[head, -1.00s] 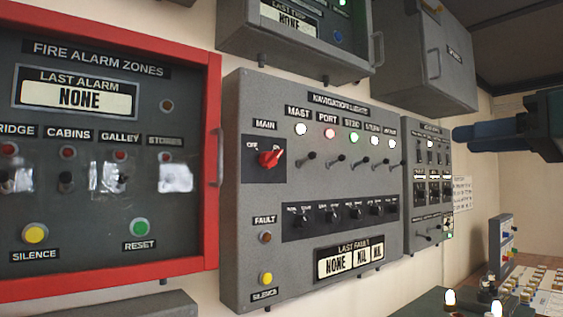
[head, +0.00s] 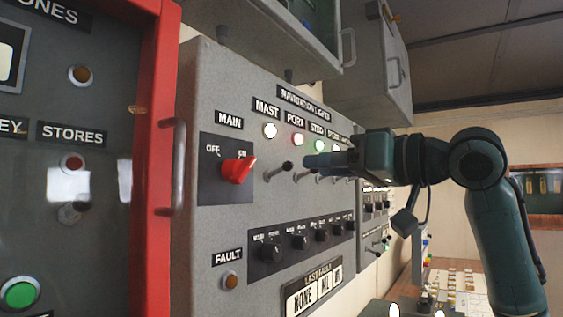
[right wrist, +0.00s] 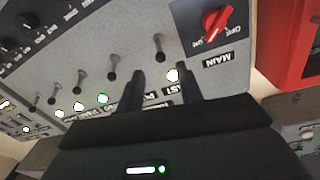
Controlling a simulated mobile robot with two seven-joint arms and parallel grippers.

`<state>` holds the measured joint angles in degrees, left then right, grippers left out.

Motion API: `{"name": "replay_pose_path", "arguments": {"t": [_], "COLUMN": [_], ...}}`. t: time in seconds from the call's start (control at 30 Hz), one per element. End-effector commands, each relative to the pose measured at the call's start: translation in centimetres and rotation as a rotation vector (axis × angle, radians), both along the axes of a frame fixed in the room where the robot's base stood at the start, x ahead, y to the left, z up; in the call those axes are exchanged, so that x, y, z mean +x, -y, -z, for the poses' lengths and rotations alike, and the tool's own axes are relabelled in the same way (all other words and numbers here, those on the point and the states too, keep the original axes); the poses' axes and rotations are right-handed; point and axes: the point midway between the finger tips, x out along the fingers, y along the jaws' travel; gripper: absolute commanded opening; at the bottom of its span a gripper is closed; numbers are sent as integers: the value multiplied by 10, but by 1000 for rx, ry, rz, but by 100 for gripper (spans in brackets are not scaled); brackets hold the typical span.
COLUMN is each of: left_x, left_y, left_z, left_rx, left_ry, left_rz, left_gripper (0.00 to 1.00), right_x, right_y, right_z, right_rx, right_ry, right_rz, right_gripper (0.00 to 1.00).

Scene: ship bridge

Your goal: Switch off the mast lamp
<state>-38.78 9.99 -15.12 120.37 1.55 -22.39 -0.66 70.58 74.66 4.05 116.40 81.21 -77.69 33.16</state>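The grey navigation lights panel (head: 215,110) is on the wall. Its mast lamp (head: 270,130) glows white under the MAST label, and it shows in the right wrist view (right wrist: 173,75) by one finger. My right gripper (head: 308,161) is just right of that lever in the head view. In the right wrist view its two fingers (right wrist: 160,70) are spread with nothing between them, and the mast toggle (right wrist: 159,48) stands just beyond the gap. I see no contact. My left gripper is out of view.
The red MAIN knob (head: 237,169) is left of the mast toggle. Rotary knobs (head: 270,250) sit below.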

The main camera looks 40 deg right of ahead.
Motion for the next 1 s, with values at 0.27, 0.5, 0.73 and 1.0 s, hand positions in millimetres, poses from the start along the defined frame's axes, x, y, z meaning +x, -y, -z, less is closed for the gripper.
{"name": "replay_pose_path", "arguments": {"t": [0.27,0.5,0.73,1.0], "left_x": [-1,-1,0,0], "left_y": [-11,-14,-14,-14], "left_z": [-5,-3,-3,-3], "left_rx": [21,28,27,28], "left_ry": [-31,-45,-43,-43], "left_rz": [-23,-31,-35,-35], "left_gripper": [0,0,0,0], "right_x": [55,78,81,81], "right_y": [-13,-17,-18,-18], "right_z": [-3,-1,0,0], "right_rx": [2,2,1,1], "right_ry": [-3,-1,-1,-1], "right_rz": [-4,-1,0,0], "right_gripper": [36,36,36,22]}}
